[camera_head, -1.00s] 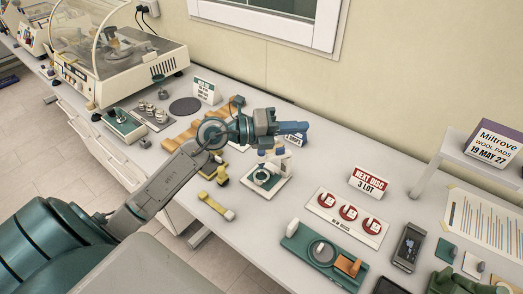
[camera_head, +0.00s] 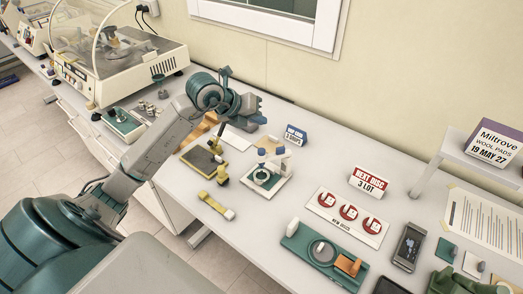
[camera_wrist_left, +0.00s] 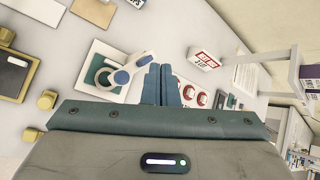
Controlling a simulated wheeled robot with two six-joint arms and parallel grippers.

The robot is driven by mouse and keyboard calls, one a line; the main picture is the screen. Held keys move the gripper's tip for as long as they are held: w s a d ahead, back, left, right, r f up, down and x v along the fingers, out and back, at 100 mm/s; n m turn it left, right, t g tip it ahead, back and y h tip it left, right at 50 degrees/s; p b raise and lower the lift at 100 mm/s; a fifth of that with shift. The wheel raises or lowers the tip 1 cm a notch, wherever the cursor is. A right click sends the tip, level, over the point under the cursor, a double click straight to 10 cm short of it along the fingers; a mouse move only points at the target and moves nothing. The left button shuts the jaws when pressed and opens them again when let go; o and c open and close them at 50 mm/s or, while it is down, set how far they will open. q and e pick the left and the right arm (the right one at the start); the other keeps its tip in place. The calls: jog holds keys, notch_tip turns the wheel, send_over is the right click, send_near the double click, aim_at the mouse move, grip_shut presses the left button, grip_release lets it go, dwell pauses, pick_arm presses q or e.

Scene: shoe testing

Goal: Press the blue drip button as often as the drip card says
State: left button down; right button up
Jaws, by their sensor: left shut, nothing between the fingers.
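The drip card (camera_head: 297,135) is a small blue and white sign on the bench by the wall; its large figure looks like a 3. In front of it stands a white drip stand (camera_head: 286,163) with a dark green round pad and blue parts on top. The stand also shows in the left wrist view (camera_wrist_left: 104,50), with blue caps (camera_wrist_left: 121,77) on its white arm. My left gripper (camera_wrist_left: 161,70) is shut and empty. In the head view it is behind and left of the stand, apart from it, with fingertips hard to make out. My right gripper is not in view.
Bare bench lies between.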

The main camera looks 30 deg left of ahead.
pick_arm(q)
jog(key=b, duration=0.5)
send_over(258, 153)
notch_tip(258, 153, down, 8)
jog(key=shift+d+r, duration=0.1)
jog(key=shift+r, duration=0.05)
jog(key=shift+f, duration=0.4)
dwell(0.4)
dwell(0.9)
jog(key=shift+f+b, duration=0.35)
jog(key=shift+b, duration=0.15)
jog(key=shift+f+b, duration=0.5)
dwell(0.4)
jog(key=shift+r, duration=0.1)
jog(key=shift+r+p, duration=0.5)
jog(key=shift+r, duration=0.3)
